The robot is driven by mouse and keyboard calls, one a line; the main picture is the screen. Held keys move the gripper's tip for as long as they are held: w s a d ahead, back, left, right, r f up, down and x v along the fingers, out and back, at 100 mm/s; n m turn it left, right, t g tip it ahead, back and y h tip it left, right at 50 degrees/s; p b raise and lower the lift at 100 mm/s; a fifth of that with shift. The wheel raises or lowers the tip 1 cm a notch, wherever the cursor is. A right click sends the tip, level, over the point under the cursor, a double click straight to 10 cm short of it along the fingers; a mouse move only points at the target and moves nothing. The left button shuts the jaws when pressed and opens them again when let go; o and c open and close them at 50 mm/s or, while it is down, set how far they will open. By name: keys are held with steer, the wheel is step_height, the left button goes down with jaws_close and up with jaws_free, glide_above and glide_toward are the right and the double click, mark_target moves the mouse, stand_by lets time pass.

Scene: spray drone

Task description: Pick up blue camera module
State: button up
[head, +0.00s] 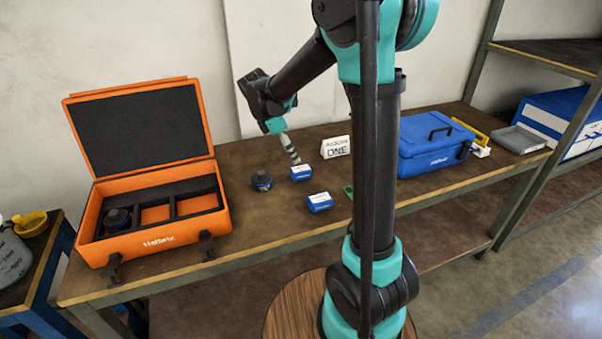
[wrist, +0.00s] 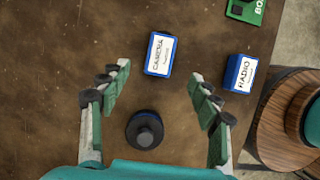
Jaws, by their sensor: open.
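The blue camera module (head: 301,173) is a small blue box on the workbench. In the wrist view (wrist: 159,54) its white top label reads CAMERA, and it lies just beyond my fingertips, between their lines. My gripper (head: 292,158) is above the bench, behind and slightly left of the module in the head view. In the wrist view its two fingers (wrist: 160,74) are spread wide and hold nothing. A similar blue box labelled RADIO (wrist: 240,72) lies to the right, outside the right finger; it also shows in the head view (head: 320,203).
A black round part (wrist: 145,130) stands between the finger bases in the wrist view. A green box (wrist: 245,10) lies at the top right. An open orange case (head: 150,240) stands left on the bench, a white sign (head: 336,147) and blue toolbox (head: 425,160) right.

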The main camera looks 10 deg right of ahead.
mark_target(301, 168)
steer(key=x, duration=0.9)
steer(key=shift+d+f, duration=0.2)
steer(key=shift+c, duration=0.3)
steer(key=c, duration=1.2)
